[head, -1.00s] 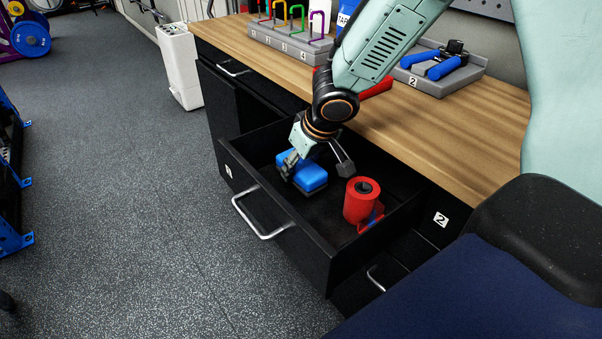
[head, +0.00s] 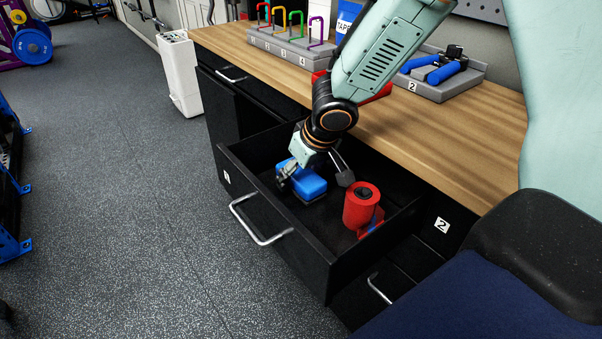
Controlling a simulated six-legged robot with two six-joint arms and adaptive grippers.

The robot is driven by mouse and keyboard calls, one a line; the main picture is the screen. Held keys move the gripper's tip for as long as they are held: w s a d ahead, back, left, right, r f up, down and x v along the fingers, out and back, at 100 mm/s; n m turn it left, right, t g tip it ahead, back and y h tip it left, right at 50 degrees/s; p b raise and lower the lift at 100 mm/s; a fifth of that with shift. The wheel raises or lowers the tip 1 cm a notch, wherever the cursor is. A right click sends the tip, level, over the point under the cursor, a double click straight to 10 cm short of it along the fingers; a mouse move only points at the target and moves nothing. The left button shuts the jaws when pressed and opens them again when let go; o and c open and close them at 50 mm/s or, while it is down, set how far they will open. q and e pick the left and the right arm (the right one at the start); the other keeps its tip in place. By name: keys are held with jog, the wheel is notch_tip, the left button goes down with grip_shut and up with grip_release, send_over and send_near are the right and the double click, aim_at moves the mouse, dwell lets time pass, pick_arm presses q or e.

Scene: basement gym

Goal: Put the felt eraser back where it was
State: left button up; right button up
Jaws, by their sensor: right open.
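The blue felt eraser (head: 307,184) lies in the open drawer (head: 290,234) marked 1, toward its left part. My right gripper (head: 314,182) is open, with its fingers spread around or just above the eraser; one finger is at the eraser's left side and the other is to its right. I cannot tell whether either finger touches it. The gripper partly hides the eraser's top. My left gripper is not in view.
A red roll (head: 362,205) stands in the drawer, right of the eraser. The wooden counter (head: 430,130) above holds a grey tray (head: 440,90) with blue-handled items and a rack (head: 290,46) of coloured hooks. A white bin (head: 180,75) stands behind at left.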

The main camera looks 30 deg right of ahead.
jog(key=shift+r, duration=0.1)
jog(key=p+v, duration=0.3)
jog(key=v, duration=0.7)
jog(key=shift+r+p, duration=0.3)
jog(key=shift+p, duration=0.05)
jog(key=shift+v, duration=0.8)
jog(key=shift+c, duration=0.4)
